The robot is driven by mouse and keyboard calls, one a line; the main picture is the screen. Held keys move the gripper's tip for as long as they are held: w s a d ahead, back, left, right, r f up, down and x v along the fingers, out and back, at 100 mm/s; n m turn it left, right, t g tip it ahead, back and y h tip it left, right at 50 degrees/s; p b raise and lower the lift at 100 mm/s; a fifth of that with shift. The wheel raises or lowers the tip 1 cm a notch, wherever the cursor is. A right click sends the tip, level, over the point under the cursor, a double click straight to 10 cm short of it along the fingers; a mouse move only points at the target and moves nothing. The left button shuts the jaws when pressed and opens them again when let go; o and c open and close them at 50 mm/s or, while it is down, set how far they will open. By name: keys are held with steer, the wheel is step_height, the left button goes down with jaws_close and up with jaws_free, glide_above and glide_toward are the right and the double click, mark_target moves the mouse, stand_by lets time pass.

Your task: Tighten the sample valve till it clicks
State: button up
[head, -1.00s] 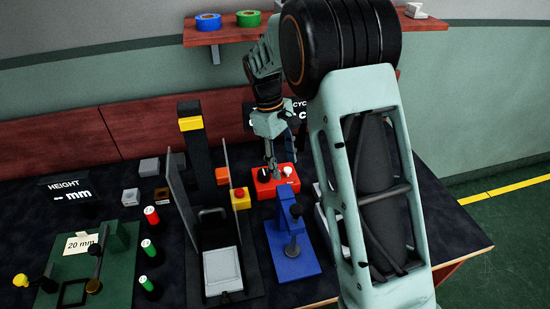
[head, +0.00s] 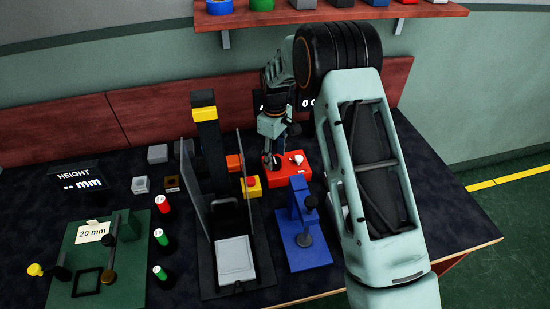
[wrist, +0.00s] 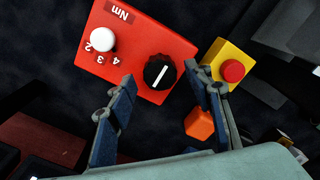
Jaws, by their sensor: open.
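The red box (wrist: 135,45) has a black round knob (wrist: 160,72) with a white pointer line, a white knob (wrist: 102,40), numbers and an "Nm" label. I take the black knob for the sample valve, but no label confirms this. My gripper (wrist: 161,104) is open, and its two blue-padded fingers spread either side of the black knob's position in the wrist view. Nothing is held, and contact with the knob cannot be told. In the head view my gripper (head: 271,160) is over the left part of the red box (head: 290,177), largely hiding the black knob.
A yellow box with a red button (wrist: 232,71) and an orange block (wrist: 200,123) are close beside the red box. A blue press (head: 303,250) stands in front. A tall grey-walled fixture (head: 235,262) is left. A shelf (head: 340,17) hangs behind.

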steer(key=shift+f, duration=0.9)
steer(key=shift+c, duration=0.4)
steer(key=c, duration=1.1)
steer(key=m+b, duration=0.2)
steer(key=m, duration=0.3)
steer(key=shift+m, duration=0.4)
steer(key=m+b, duration=0.1)
steer(key=m, duration=0.4)
steer(key=shift+m, duration=0.4)
